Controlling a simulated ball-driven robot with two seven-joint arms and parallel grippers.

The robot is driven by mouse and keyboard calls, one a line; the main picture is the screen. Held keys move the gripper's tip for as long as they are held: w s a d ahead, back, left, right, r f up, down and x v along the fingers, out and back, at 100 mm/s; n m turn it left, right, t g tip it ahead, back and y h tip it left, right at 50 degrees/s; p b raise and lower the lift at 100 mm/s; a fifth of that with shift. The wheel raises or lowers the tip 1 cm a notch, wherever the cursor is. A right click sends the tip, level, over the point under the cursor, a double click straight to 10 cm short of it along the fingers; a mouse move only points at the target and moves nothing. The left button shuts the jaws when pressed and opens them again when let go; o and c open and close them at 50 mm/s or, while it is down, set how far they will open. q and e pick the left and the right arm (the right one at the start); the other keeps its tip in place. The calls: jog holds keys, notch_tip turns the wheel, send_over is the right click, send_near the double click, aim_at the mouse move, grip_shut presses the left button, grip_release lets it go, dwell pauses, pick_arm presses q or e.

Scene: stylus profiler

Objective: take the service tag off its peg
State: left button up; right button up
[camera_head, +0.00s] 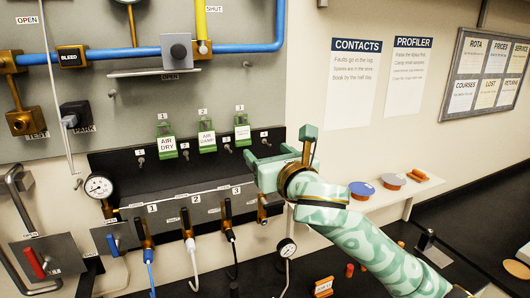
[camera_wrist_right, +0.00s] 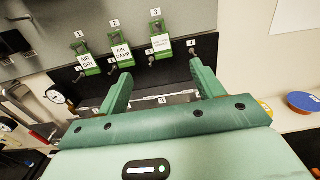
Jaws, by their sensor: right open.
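The AIR DAMP tag (camera_wrist_right: 122,52) is near the left finger. My right gripper (camera_head: 278,148) is open and empty, right of the third tag. My left gripper is out of view.
Small pegs (camera_head: 186,154) with labels sit below the tags. Under them is a panel with several valve handles (camera_head: 225,208) and hoses. A pressure gauge (camera_head: 99,187) is at its left. A shelf (camera_head: 398,192) with coloured discs is to the right.

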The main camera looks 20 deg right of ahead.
aim_at(242, 128)
jog(key=w, duration=0.5)
jog(key=w+p, duration=0.1)
jog(key=w, duration=1)
jog(key=shift+w+a+r+p, duration=0.15)
jog(key=shift+a+p, duration=0.1)
jog(key=shift+p, duration=0.15)
grip_shut()
jog(key=shift+s+d+r+p, duration=0.25)
jog(key=shift+r+p, duration=0.25)
jog(key=shift+p, duration=0.65)
jog(key=shift+s, duration=0.1)
